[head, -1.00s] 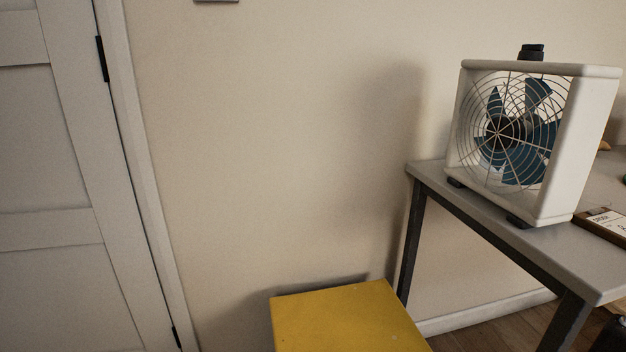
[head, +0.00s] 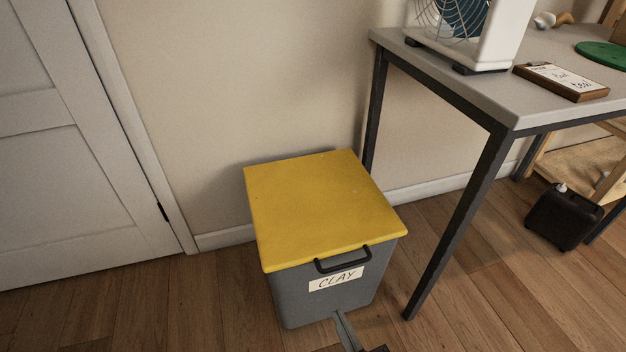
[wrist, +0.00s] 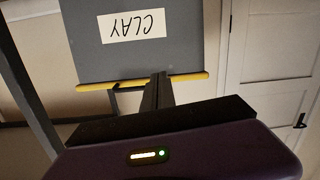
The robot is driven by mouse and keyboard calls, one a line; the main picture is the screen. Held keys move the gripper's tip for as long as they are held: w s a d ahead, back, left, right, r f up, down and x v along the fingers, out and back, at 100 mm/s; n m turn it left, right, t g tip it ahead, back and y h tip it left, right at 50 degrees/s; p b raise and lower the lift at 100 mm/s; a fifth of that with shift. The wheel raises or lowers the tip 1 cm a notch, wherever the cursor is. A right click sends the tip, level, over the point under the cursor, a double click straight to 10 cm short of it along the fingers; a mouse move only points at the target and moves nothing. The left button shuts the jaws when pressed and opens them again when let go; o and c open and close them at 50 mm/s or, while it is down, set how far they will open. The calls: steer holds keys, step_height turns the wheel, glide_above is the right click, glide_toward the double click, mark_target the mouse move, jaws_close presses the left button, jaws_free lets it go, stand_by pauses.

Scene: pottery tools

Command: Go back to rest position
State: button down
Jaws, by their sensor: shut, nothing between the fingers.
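My gripper (head: 340,320) shows at the bottom of the head view, low in front of the clay bin (head: 322,295). Its fingers are together and empty. In the wrist view my gripper (wrist: 158,80) points at the bin's grey front, which appears upside down with its CLAY label (wrist: 132,26). I cannot tell whether the fingertips touch the bin. The bin's yellow lid (head: 320,205) is on and looks closed. A black handle (head: 343,258) sits at the lid's front edge.
A grey table (head: 490,95) with dark metal legs stands right of the bin. It holds a fan (head: 497,35), a clipboard (head: 560,80) and a green disc (head: 603,55). A black canister (head: 562,217) is on the floor beneath. A white door (head: 60,150) is at left.

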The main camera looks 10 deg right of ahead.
steer(key=s+d+r+m+h+p, duration=0.1)
steer(key=s+d+r, duration=0.35)
steer(key=s, duration=0.45)
steer(key=s+d+r+m+g+h, duration=0.1)
steer(key=s+d+r+m+h, duration=0.15)
steer(key=s+r, duration=0.45)
steer(key=s+d+r+m+h+p, duration=0.1)
steer(key=s+d+r, duration=0.25)
steer(key=s, duration=0.75)
step_height(320, 180, up, 37)
steer(key=p, duration=3.8)
steer(key=shift+w+d+r, duration=0.15)
steer(key=shift+w+d, duration=0.1)
steer(key=shift+w, duration=0.1)
steer(key=shift+y, duration=0.25)
